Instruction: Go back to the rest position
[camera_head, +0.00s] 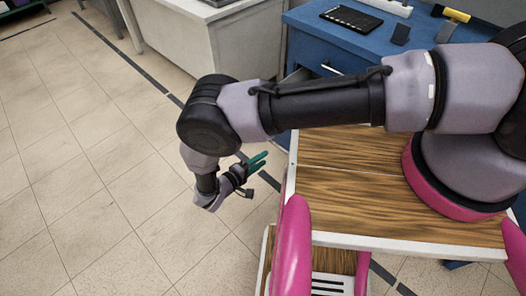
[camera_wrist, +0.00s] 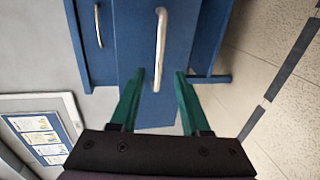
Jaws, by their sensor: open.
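My gripper (camera_head: 257,162) hangs at the end of my bent arm, over the floor left of my wooden top in the head view. Its green fingers point up and right toward the blue cabinet (camera_head: 318,40). Beyond the fingers is a blue drawer front (camera_wrist: 135,60) with a metal handle (camera_wrist: 160,45). I cannot tell how far the fingertips are from it.
A black keyboard (camera_head: 351,19) and a yellow-handled tool (camera_head: 452,14) lie on the blue cabinet. A white cabinet (camera_head: 195,35) stands to its left. The tiled floor (camera_head: 90,190) on the left is clear. A framed board (camera_wrist: 42,125) shows in the wrist view.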

